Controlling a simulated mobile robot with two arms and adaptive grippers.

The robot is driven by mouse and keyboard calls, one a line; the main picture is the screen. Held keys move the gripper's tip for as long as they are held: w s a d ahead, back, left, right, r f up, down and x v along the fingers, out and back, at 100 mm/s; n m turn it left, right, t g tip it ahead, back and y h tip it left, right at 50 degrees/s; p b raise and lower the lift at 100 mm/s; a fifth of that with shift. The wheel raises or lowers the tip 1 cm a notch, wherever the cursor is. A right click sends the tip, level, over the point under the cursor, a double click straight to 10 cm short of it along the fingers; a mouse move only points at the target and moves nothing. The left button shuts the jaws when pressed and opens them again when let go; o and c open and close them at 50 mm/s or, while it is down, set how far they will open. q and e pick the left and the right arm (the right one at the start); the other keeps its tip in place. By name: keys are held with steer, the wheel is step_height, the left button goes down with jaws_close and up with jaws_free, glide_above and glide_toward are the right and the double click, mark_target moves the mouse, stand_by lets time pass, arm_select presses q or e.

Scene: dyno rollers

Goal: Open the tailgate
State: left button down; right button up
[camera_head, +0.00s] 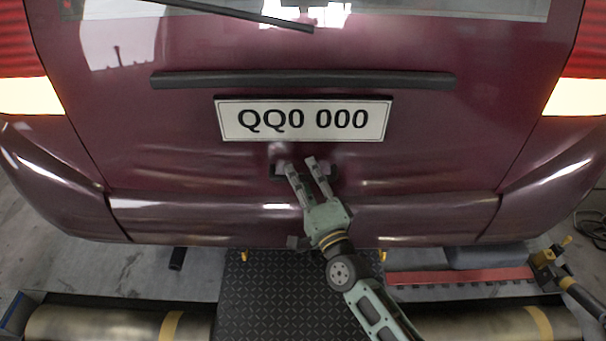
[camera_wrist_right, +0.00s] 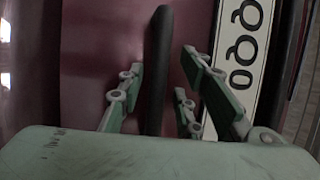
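The maroon tailgate (camera_head: 420,130) of a car fills the head view and looks closed. A dark handle (camera_head: 276,171) sits just below the number plate, partly hidden behind my right gripper. My right gripper (camera_head: 301,166) reaches up from below, its two fingers apart at the handle. In the right wrist view a dark bar, which looks like the handle (camera_wrist_right: 157,70), stands between the spread fingers (camera_wrist_right: 155,92). Gaps show on both sides of it, so the fingers are not closed on it. My left gripper is in neither view.
The number plate (camera_head: 304,120) is just above the gripper, under a dark trim strip (camera_head: 300,79). The bumper (camera_head: 300,218) runs below. Rollers (camera_head: 105,325) and a dark tread plate (camera_head: 270,300) lie on the floor. A red ramp edge (camera_head: 460,276) is at right.

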jaws_close()
steer(key=shift+r, duration=0.1)
stand_by(0.5)
